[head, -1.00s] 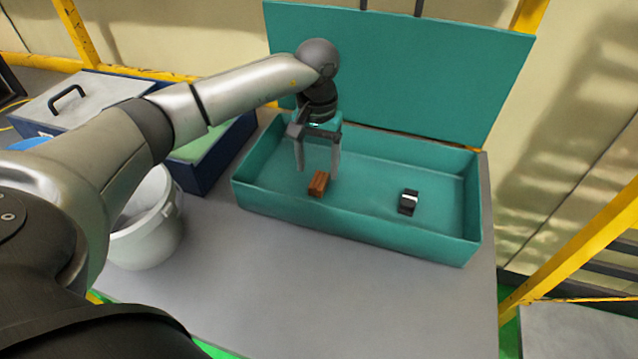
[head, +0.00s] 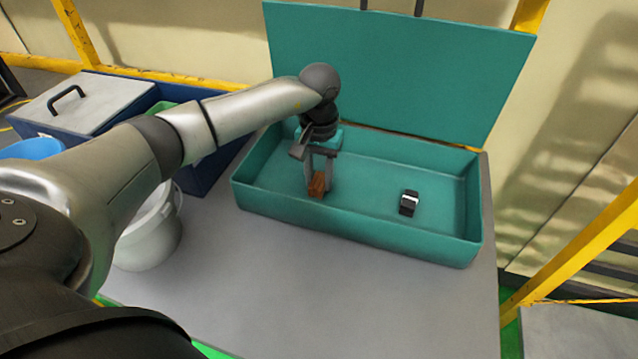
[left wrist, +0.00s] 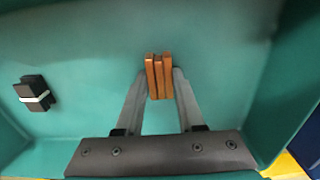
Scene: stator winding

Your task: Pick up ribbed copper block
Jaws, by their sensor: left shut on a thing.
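The ribbed copper block (head: 317,186) is at the left part of the teal tray (head: 350,223), at its floor. It also shows in the left wrist view (left wrist: 159,77) with its ribs running away from my gripper. My left gripper (head: 318,182) points down into the tray and is shut on the block, with one finger on each side. In the left wrist view the fingertips (left wrist: 159,80) press against the block's sides. I cannot tell whether the block is still touching the tray floor. My right gripper is not in view.
A small black part with a white band (head: 409,202) lies in the right half of the tray. A teal panel (head: 400,70) stands behind the tray. A white bucket (head: 150,235) and a dark blue bin (head: 200,180) stand left. The grey tabletop (head: 300,290) in front is clear.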

